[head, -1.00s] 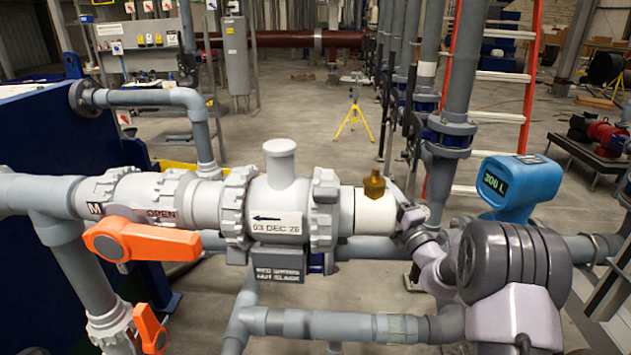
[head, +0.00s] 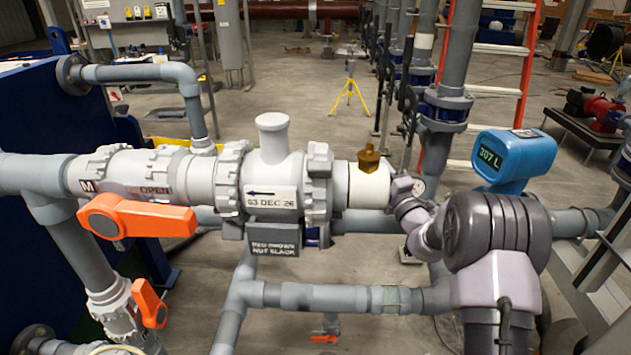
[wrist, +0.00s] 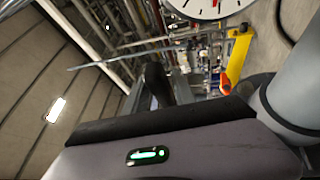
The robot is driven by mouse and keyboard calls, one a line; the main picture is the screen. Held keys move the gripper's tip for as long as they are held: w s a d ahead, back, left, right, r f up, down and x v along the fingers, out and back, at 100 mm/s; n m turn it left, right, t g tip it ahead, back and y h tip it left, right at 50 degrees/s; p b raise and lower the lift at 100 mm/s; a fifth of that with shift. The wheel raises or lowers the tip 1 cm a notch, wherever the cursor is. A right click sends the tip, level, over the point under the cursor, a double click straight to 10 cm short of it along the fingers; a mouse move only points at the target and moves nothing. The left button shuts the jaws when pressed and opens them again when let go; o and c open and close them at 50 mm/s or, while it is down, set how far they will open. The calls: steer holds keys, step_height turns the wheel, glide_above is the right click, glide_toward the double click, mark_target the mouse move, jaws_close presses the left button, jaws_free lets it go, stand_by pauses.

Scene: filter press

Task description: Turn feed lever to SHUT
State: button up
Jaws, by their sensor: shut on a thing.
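A large orange lever (head: 137,217) lies along the grey pipe at the left of the head view, below the printed word OPEN. A smaller orange lever (head: 149,303) is lower down at the left. I cannot tell which one is the feed lever. No gripper touches either. My arm reaches in from the right and ends near the brass fitting, where the fingers are hidden. In the wrist view my gripper (wrist: 165,85) is seen from behind, its dark fingers partly hidden by its body. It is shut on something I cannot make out.
A blue meter (head: 514,157) reads 307 L. A white dial (wrist: 205,8) and a yellow-orange part (wrist: 237,58) show close to the gripper in the wrist view.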

steer(key=s+b, duration=0.1)
steer(key=s, duration=0.1)
steer(key=s+a+b, duration=0.1)
steer(key=s+b, duration=0.2)
steer(key=s, duration=0.1)
steer(key=shift+s+a+f+b, duration=0.15)
steer(key=shift+s+a+b, duration=0.15)
steer(key=shift+a+b, duration=0.1)
steer(key=shift+c, duration=0.3)
steer(key=s+a+b, duration=0.1)
steer(key=s, duration=0.1)
steer(key=s+a+b, duration=0.2)
steer(key=shift+s+a, duration=0.15)
steer(key=shift+s, duration=0.05)
jaws_close()
steer(key=s+a+p, duration=0.3)
steer(key=s+a, duration=0.2)
steer(key=a, duration=0.8)
steer(key=shift+r, duration=0.2)
steer(key=o, duration=1.1)
jaws_free()
steer(key=shift+d, duration=0.1)
